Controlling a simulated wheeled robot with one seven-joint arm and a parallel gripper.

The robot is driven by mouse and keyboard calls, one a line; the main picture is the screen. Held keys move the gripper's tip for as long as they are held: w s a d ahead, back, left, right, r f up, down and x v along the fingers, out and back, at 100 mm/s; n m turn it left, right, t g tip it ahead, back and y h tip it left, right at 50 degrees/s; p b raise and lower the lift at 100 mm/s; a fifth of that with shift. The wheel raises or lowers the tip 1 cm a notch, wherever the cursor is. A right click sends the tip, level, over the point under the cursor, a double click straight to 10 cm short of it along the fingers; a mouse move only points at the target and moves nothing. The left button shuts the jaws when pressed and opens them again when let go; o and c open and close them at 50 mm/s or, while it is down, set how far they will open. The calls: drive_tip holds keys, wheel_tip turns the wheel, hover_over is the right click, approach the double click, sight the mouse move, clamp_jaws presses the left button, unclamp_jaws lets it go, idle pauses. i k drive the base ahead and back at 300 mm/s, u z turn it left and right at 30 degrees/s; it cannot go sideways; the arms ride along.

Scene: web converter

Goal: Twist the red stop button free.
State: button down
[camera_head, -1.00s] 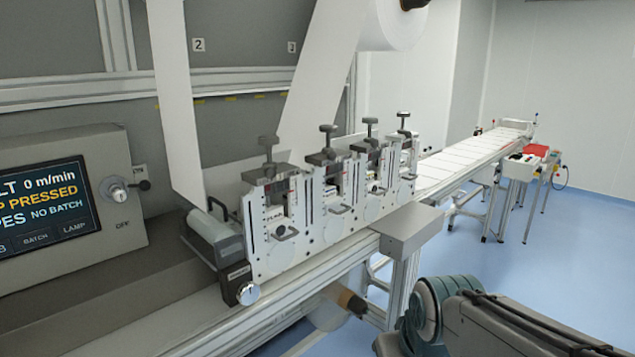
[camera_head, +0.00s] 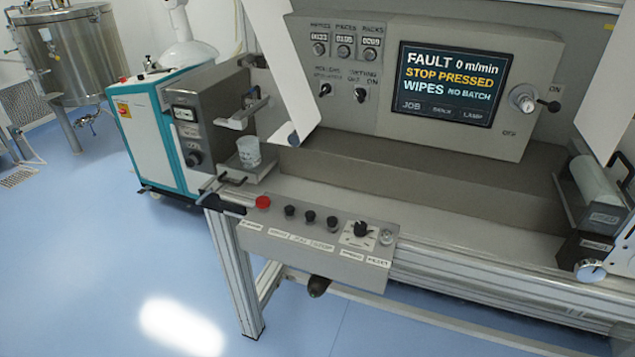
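The red stop button (camera_head: 263,202) sits at the left end of a grey control box (camera_head: 315,262) on the machine's front rail. Several black buttons and a black rotary knob (camera_head: 361,229) stand to its right on the same box. The screen (camera_head: 450,82) above reads "FAULT 0 m/min", "STOP PRESSED" and "WIPES NO BATCH". My gripper is not in view.
A black handle (camera_head: 222,204) juts out just left of the red button. A teal and white cabinet (camera_head: 150,130) is at the left. The blue floor in front is clear.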

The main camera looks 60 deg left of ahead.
sight(261, 201)
drive_tip(key=u, duration=2.65)
drive_tip(key=k, duration=0.65)
drive_tip(key=z, duration=0.5)
drive_tip(key=i, duration=1.75)
drive_tip(key=u, duration=0.45)
